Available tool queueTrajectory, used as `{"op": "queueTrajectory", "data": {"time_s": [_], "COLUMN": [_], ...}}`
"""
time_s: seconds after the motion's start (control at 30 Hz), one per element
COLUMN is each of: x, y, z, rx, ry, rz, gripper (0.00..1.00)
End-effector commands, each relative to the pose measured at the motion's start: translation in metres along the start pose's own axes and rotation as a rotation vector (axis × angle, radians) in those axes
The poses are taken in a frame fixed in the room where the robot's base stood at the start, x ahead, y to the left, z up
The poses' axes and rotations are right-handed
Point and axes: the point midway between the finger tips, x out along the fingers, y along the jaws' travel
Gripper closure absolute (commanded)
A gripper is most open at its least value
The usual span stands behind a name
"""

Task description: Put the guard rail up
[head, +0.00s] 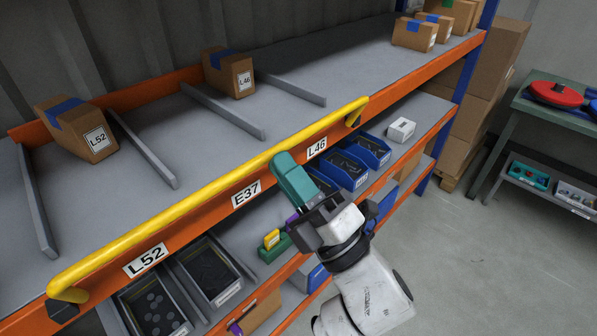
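The guard rail (180,210) is a long yellow bar along the front of the upper shelf, in the head view. It runs beside the top edge of the orange beam, and its bent ends meet dark pivots at lower left and upper right. The fingertips overlap the rail in the picture. The fingers hide each other, so I cannot tell whether they are open or closed around the bar.
Carton L52 (78,130) and carton L46 (229,73) stand on the upper shelf (150,110) between grey dividers. Smaller cartons (415,34) stand at its far end. Grey and blue bins (340,168) fill the shelf below. A green bench (545,105) is at right; the floor before it is clear.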

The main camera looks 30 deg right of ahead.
Motion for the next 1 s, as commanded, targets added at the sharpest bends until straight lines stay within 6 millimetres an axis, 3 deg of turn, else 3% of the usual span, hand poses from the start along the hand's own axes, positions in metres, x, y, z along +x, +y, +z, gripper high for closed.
{"op": "queueTrajectory", "data": {"time_s": [0.5,1.0], "x": [0.037,0.044], "y": [0.003,0.000], "z": [0.000,0.000], "rx": [0.000,0.001], "ry": [0.000,0.000], "rz": [0.001,-0.001], "gripper": [1.00,1.00]}}
